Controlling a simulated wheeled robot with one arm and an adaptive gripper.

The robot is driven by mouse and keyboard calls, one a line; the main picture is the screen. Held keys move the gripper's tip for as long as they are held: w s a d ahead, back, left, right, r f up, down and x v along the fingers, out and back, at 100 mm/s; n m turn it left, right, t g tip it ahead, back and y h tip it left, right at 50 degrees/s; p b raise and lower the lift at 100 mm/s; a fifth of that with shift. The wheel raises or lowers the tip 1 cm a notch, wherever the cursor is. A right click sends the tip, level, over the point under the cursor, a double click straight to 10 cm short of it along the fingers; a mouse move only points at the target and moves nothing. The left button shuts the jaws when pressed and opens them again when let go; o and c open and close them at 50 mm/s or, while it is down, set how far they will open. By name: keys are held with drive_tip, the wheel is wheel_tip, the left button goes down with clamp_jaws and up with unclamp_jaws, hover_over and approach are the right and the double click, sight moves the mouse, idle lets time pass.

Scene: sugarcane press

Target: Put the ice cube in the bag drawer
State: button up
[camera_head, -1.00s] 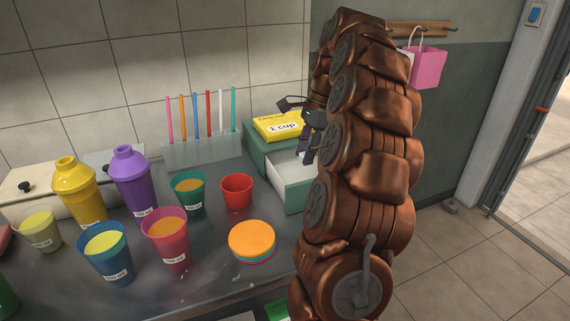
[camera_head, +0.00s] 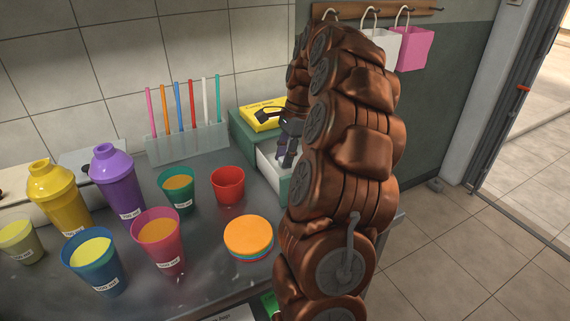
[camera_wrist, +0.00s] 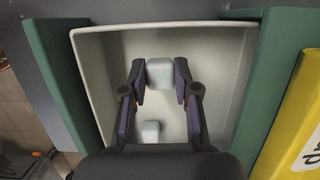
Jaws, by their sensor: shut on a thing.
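My gripper (camera_wrist: 160,80) is shut on a whitish ice cube (camera_wrist: 160,73), with one finger on each side of it. It is over an open white drawer (camera_wrist: 242,60) in the wrist view. A second pale cube (camera_wrist: 151,131) shows inside the drawer, below the gripper and apart from the held cube. The drawer's white front (camera_head: 270,174) shows in the head view, where my arm hides much of it. There my gripper (camera_head: 284,152) is a dark shape over the drawer, and the held cube is hard to make out. I cannot tell how high the cube is above the drawer floor.
The drawer belongs to a green unit (camera_head: 243,132) with a yellow box (camera_head: 262,114) on top. Left of it stand a red cup (camera_head: 228,186), an orange disc stack (camera_head: 248,236), a straw rack (camera_head: 188,142), several drink cups and shakers. Bags (camera_head: 412,48) hang behind my arm.

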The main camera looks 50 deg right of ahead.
drive_tip(key=shift+f, duration=1.5)
drive_tip(key=shift+f, duration=0.1)
drive_tip(key=o, duration=0.9)
drive_tip(key=shift+c, duration=0.2)
drive_tip(key=v, duration=1.2)
